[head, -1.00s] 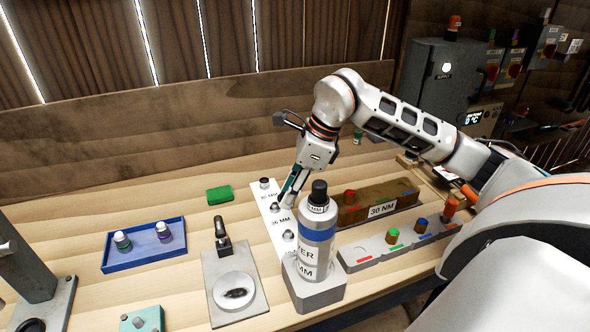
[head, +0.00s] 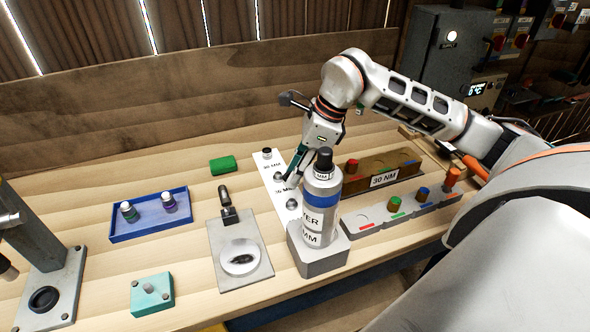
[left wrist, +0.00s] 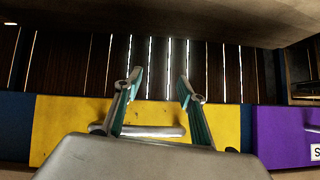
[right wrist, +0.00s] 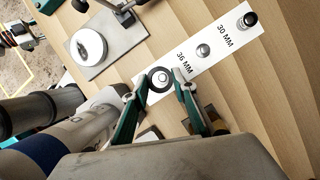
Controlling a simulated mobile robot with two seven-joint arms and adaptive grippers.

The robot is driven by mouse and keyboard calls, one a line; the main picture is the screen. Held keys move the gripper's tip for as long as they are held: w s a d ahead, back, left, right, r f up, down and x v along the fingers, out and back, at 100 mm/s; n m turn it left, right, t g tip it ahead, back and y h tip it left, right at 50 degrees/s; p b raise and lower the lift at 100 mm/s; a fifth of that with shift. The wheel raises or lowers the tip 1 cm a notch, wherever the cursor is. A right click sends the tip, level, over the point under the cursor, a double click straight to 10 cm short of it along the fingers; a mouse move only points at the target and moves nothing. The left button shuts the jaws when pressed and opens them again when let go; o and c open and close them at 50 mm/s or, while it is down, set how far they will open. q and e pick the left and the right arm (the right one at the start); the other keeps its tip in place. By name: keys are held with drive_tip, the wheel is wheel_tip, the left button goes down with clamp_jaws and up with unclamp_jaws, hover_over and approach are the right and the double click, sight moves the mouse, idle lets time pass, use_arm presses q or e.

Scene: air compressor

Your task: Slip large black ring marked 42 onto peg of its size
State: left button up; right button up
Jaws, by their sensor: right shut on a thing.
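A white peg board shows in the right wrist view (right wrist: 226,36) and in the head view (head: 271,189), with pegs in a row and labels 30 MM and 36 MM. My right gripper (right wrist: 162,78) is shut on a black ring (right wrist: 153,86) at the end peg, past the 36 MM label. The grey peg top shows through the ring's hole; I cannot tell whether the ring is around the peg or above it. The ring's marking is not readable and no 42 label shows. My left gripper (left wrist: 158,80) is open and empty, away from the bench.
A tall grey bottle in a square holder (head: 320,259) stands close right of the board. A grey plate with a white disc (head: 252,279) lies to its left. A blue tray (head: 150,230), green block (head: 223,164) and brown block marked 30 NM (head: 352,185) are nearby.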

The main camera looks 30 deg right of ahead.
sight(291, 200)
drive_tip(key=shift+f+b, duration=0.5)
drive_tip(key=shift+f, duration=0.4)
drive_tip(key=shift+f+b, duration=0.55)
drive_tip(key=shift+f, duration=0.55)
drive_tip(key=shift+f+b, duration=0.45)
drive_tip(key=shift+b, duration=0.05)
use_arm(q)
drive_tip(key=shift+w+d+f+h, duration=0.3)
drive_tip(key=shift+w+d+h, duration=0.1)
drive_tip(key=shift+w+d, duration=0.45)
drive_tip(key=shift+s, duration=0.2)
drive_tip(key=shift+r, duration=0.2)
drive_tip(key=shift+f+b, duration=0.7)
drive_tip(key=shift+f, duration=0.3)
use_arm(e)
drive_tip(key=shift+f, duration=1.3)
